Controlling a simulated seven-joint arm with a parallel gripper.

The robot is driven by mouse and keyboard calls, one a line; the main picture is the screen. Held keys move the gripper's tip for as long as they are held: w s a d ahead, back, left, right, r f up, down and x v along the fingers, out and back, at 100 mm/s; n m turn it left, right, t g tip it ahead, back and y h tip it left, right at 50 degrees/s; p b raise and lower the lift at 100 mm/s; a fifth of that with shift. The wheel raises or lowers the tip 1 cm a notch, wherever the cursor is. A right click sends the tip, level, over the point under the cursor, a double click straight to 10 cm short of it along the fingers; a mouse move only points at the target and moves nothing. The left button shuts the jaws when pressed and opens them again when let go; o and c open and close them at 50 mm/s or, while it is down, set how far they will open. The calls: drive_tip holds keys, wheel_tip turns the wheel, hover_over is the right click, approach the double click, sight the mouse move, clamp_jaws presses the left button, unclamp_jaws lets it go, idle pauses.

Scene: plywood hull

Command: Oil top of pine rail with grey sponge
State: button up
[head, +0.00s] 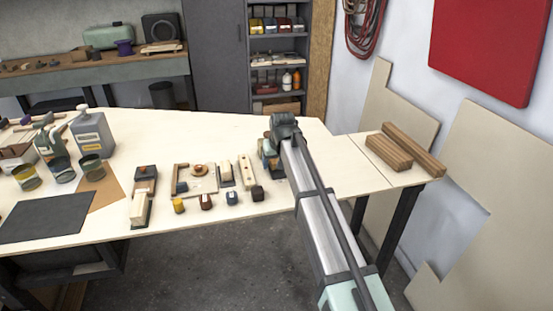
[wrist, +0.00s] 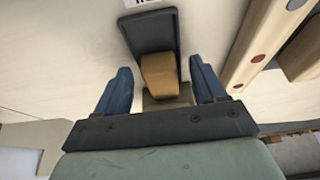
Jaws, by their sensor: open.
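My gripper (head: 270,157) is low over the right part of the bench, partly hidden by my own arm in the head view. In the wrist view its two blue fingers (wrist: 163,92) are open, on either side of a tan block (wrist: 160,75) at the end of a dark grey tray-like piece (wrist: 148,35). Touch cannot be told. A pale rail (head: 246,172) with coloured dots, probably the pine rail, lies just left of my gripper; it also shows at the right of the wrist view (wrist: 262,45). I cannot pick out a grey sponge for sure.
Several small coloured pots (head: 206,201) line the bench front. A pale block on a dark base (head: 226,173) and a wooden board (head: 195,183) stand left of the rail. Brown timber strips (head: 389,153) lie right. A grey jug (head: 92,135) and open tins stand left.

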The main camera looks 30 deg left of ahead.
drive_tip(key=c, duration=1.1)
drive_tip(key=shift+s+d, duration=0.1)
drive_tip(key=shift+s+d, duration=1.05)
drive_tip(key=o, duration=1.1)
